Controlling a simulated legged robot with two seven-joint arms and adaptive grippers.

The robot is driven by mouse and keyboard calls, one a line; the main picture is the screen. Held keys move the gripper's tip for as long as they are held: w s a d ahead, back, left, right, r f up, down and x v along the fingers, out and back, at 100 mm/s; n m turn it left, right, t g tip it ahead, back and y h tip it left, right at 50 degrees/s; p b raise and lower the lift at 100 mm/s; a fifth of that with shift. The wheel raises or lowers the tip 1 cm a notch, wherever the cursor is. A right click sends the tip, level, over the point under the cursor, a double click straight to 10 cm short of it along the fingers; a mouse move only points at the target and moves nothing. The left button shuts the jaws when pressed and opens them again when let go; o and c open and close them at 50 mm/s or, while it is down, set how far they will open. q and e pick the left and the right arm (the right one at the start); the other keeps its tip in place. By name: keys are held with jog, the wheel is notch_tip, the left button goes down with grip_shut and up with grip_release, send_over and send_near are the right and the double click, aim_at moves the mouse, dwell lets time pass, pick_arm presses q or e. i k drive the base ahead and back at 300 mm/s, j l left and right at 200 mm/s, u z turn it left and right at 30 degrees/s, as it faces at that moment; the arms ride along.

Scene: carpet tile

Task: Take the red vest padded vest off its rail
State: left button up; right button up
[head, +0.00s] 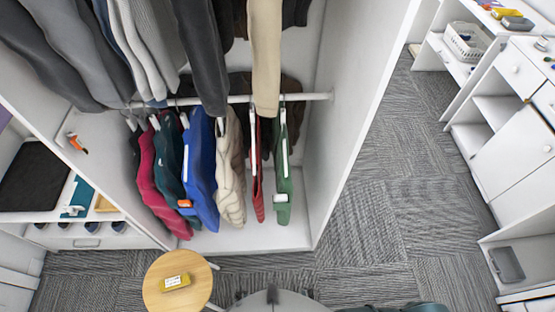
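A narrow red vest (258,204) hangs edge-on from the lower white rail (306,97) in the open white wardrobe. A beige padded vest (231,182) hangs to its left and a green vest (284,188) to its right, with small gaps between. A white strip shows along the red vest's front edge; its padding is hard to make out. A crimson-pink padded vest (163,185) hangs further left on the same rail. Neither of my grippers is in view.
Blue (200,170) and teal (173,165) vests hang between the pink and beige ones. Trousers hang above, partly covering the rail. A round wooden stool (179,284) with a yellow item stands in front. Carpet is clear right of the wardrobe (372,225).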

aim_at(255, 151)
jog(key=i+l, duration=0.15)
jog(key=l, duration=0.25)
jog(key=i+l+z, duration=0.1)
jog(key=l, duration=0.3)
jog(key=i+l, duration=0.25)
jog(key=l, duration=0.15)
jog(key=i+l+z, duration=0.1)
jog(key=l, duration=0.3)
jog(key=i, duration=0.1)
